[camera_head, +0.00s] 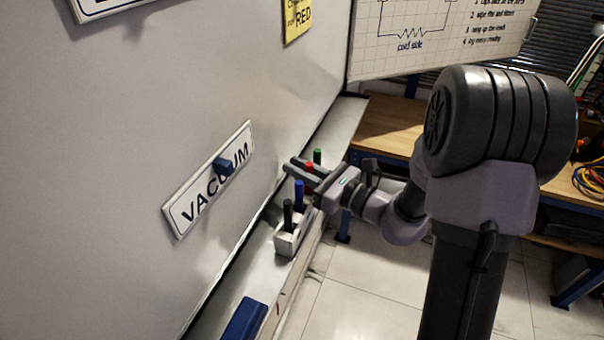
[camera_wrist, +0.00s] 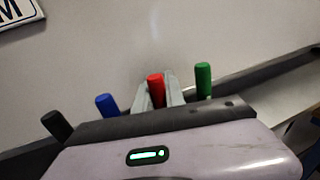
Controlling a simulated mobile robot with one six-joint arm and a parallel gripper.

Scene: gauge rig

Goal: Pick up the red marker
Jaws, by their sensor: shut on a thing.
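The red marker (camera_wrist: 156,90) stands upright between the fingers of my gripper (camera_wrist: 160,92) in the wrist view, with its lower part hidden by the gripper body. In the head view only the top of the red marker (camera_head: 309,168) shows between the fingers of my gripper (camera_head: 303,169), which reaches over the ledge from the right. The gripper is shut on the red marker. Whether the marker's foot still sits in its holder is hidden.
A green marker (camera_head: 317,156) stands just beyond the gripper. A blue marker (camera_head: 299,195) and a black marker (camera_head: 288,214) stand nearer in a white holder (camera_head: 287,243). A blue eraser-like block (camera_head: 245,320) lies on the ledge. The whiteboard (camera_head: 130,140) rises close behind.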

